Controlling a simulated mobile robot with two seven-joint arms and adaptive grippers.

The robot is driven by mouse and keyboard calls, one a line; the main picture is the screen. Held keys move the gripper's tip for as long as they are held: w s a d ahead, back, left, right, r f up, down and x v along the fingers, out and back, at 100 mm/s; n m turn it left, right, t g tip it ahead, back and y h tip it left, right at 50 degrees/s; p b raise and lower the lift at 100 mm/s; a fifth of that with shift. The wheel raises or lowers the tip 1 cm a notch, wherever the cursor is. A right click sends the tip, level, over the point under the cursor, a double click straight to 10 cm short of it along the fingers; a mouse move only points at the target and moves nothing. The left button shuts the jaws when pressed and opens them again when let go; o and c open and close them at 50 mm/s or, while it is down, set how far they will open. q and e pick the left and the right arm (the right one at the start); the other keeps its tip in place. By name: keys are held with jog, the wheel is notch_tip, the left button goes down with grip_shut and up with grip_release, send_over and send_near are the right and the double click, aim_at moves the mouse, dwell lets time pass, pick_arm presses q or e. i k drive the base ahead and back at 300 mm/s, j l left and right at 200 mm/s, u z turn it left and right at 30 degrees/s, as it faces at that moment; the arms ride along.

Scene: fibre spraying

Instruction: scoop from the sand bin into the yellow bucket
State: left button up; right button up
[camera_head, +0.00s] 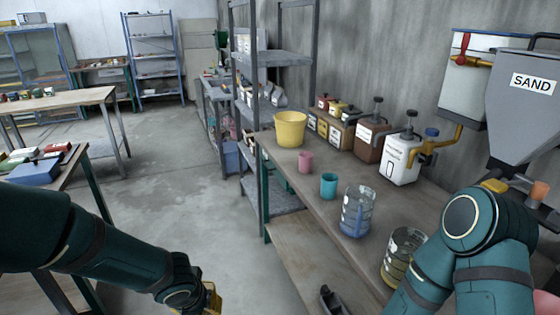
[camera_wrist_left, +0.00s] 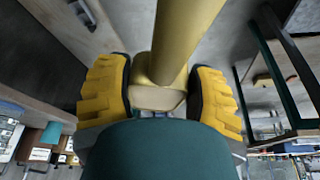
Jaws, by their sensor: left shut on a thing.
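The yellow bucket (camera_head: 290,128) stands upright at the far end of the long workbench. The grey sand bin (camera_head: 512,105), labelled SAND, is a hopper on the wall at the right; its lower outlet is partly hidden by my right arm. My left gripper (camera_head: 208,299) is low over the floor, left of the bench and away from both. In the left wrist view, its yellow fingers (camera_wrist_left: 160,90) are shut on a yellow rod-like piece (camera_wrist_left: 185,35). Its far end is out of view, so I cannot tell if it is a scoop. My right gripper is not in view.
A pink cup (camera_head: 306,162), a teal cup (camera_head: 328,185) and a clear blue-tinted container (camera_head: 357,212) stand along the bench. Several dispensers (camera_head: 402,158) line the wall. A table (camera_head: 62,100) stands at the left. Open floor (camera_head: 180,180) lies between.

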aim_at(289, 126)
jog(key=i+j, duration=0.85)
jog(key=i, duration=0.15)
jog(key=i+j, duration=0.9)
jog(key=i, duration=0.15)
jog(key=i+j, duration=0.85)
jog(key=i, duration=0.15)
jog(key=i+j+z, duration=0.15)
jog(key=z, duration=0.85)
